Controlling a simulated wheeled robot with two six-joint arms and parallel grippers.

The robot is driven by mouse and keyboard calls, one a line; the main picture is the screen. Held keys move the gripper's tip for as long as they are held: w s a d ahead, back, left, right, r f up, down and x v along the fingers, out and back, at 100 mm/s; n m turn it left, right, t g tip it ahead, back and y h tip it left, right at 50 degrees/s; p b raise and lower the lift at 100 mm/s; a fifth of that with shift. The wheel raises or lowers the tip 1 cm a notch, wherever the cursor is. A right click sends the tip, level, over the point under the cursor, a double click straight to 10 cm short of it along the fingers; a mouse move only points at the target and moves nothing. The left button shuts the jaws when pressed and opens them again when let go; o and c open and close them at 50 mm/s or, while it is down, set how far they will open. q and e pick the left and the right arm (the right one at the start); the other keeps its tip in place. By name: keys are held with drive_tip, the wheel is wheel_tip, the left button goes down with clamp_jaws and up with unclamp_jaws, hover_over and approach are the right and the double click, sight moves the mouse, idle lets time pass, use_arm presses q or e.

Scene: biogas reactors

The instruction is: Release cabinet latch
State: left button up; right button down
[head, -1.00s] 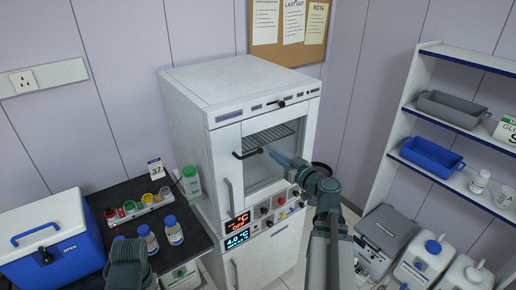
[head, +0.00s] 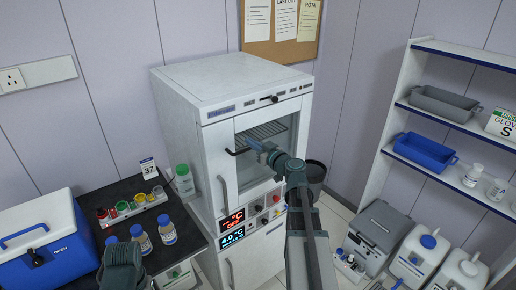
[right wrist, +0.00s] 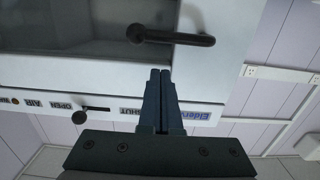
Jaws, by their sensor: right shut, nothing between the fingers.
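The white cabinet (head: 175,90) stands in the middle of the head view, its glass-windowed door closed. A black latch handle (head: 240,152) sits on the left part of the door frame; it also shows in the right wrist view (right wrist: 170,36). My right gripper (head: 254,144) is in front of the window, just right of the handle. In the right wrist view its fingers (right wrist: 160,74) are together and empty, with a visible gap to the handle. My left gripper (head: 122,268) shows partly at the bottom left; its fingertips are hidden.
A black slider knob (head: 274,98) sits on the cabinet's top strip. A dark bench (head: 185,218) at left holds bottles, a rack of coloured jars and a blue cool box (head: 35,245). Shelving (head: 390,165) and white containers (head: 420,255) stand at right.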

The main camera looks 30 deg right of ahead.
drive_tip(key=shift+w+f+b, duration=0.2)
drive_tip(key=shift+f+b, duration=0.6)
drive_tip(key=shift+f, duration=0.45)
drive_tip(key=shift+f+m+b, duration=0.45)
drive_tip(key=shift+m+b, duration=0.05)
drive_tip(key=shift+m, duration=0.2)
drive_tip(key=f+m+b, duration=0.1)
drive_tip(key=m+b, duration=0.1)
drive_tip(key=m, duration=0.1)
drive_tip(key=f+m+b, duration=0.2)
drive_tip(key=m, duration=0.1)
drive_tip(key=a+f+m+y+b, duration=0.1)
drive_tip(key=f+m, duration=0.1)
drive_tip(key=m, duration=0.1)
drive_tip(key=shift+a+f+b, duration=0.1)
drive_tip(key=shift+f+b, duration=0.1)
drive_tip(key=shift+b, duration=0.2)
drive_tip(key=shift+a+f, duration=0.1)
drive_tip(key=shift+f, duration=0.05)
